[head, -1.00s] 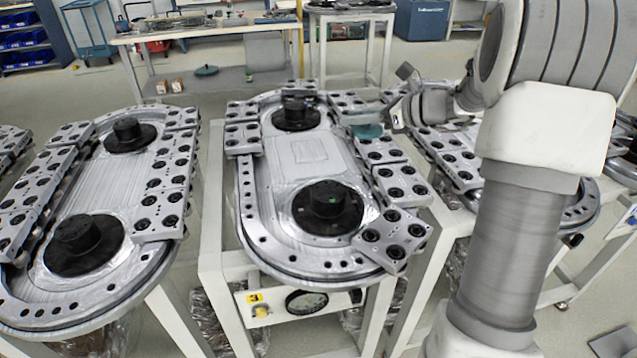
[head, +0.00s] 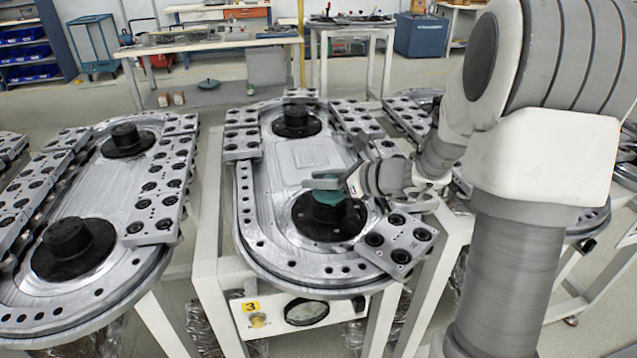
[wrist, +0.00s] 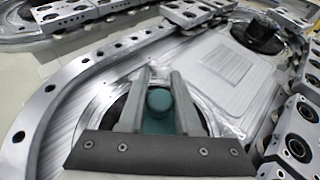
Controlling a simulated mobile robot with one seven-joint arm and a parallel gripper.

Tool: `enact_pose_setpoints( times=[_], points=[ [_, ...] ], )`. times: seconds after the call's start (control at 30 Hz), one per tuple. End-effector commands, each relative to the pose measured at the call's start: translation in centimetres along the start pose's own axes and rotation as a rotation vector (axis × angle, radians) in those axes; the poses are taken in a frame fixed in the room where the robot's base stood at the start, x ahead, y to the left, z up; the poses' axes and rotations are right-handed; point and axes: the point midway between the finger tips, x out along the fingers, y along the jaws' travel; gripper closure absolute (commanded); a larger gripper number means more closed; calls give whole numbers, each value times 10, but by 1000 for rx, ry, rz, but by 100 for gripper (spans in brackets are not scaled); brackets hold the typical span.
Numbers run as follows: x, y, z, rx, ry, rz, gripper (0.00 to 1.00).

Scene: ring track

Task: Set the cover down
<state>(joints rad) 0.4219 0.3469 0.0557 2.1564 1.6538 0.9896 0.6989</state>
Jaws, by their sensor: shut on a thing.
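The teal cover (head: 328,197) is a round piece with a knob, and my gripper (head: 322,181) is shut on it. In the wrist view the knob of the cover (wrist: 159,100) sits between the two fingers of my gripper (wrist: 160,92). The cover is over the near black hub (head: 322,230) of the middle ring track (head: 262,215) and hides part of the hub's top. I cannot tell whether the cover touches the hub.
Metal carriages (head: 398,243) with black rollers line the track's right side, close to my arm. The far black hub (head: 297,122) is uncovered. Another ring track (head: 110,260) stands at the left. A green disc (head: 208,84) lies under the back bench.

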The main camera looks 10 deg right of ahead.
Motion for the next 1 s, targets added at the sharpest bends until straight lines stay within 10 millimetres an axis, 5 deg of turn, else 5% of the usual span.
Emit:
enact_pose_setpoints(
  times=[0.33,0.37,0.53,0.9,1.0],
  points=[
    [2,0,-4,-2,-1,-1,100],
    [2,0,-4,-2,-1,-1,66],
    [1,0,-3,-2,-1,-1,38],
    [-1,0,2,-2,-1,-1,38],
    [-15,-2,2,-3,0,-5,38]
  ],
)
